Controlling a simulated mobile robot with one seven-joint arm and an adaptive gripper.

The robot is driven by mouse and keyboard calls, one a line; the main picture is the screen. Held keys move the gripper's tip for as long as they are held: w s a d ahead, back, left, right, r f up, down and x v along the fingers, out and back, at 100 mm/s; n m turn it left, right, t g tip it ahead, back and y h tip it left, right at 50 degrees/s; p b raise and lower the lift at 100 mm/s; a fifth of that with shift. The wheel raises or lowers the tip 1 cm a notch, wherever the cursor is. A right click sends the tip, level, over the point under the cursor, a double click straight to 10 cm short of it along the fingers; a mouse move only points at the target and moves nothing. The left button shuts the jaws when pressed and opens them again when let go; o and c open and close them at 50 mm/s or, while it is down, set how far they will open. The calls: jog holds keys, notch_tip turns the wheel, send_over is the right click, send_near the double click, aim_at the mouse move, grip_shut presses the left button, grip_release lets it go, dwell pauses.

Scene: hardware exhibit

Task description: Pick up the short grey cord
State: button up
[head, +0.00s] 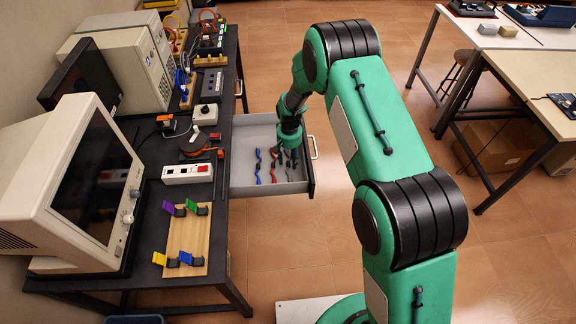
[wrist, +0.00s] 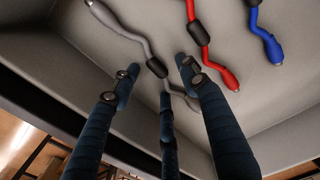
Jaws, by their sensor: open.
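A grey cord (wrist: 132,36) with a dark band at its middle lies on the drawer floor in the wrist view. It runs from the upper left down between my fingers, and its lower end is partly hidden by a finger. My gripper (wrist: 157,78) is open, with fingers on both sides of the cord's dark band and a third finger below it. I cannot tell whether any finger touches the cord. In the head view my gripper (head: 287,149) reaches down into the open drawer (head: 240,182), over the grey cords at its right side.
In the wrist view a red cord (wrist: 207,60) lies just right of my fingers, and a blue cord (wrist: 262,38) lies farther right. The drawer walls rise close around my gripper. The black workbench (head: 150,225) stands left of the drawer.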

aim_at(289, 161)
dwell(0.4)
grip_shut()
jog(key=shift+r, duration=0.2)
notch_tip(289, 161, up, 10)
jog(key=p, duration=0.2)
jog(key=shift+f, duration=0.15)
dwell(0.4)
dwell(0.5)
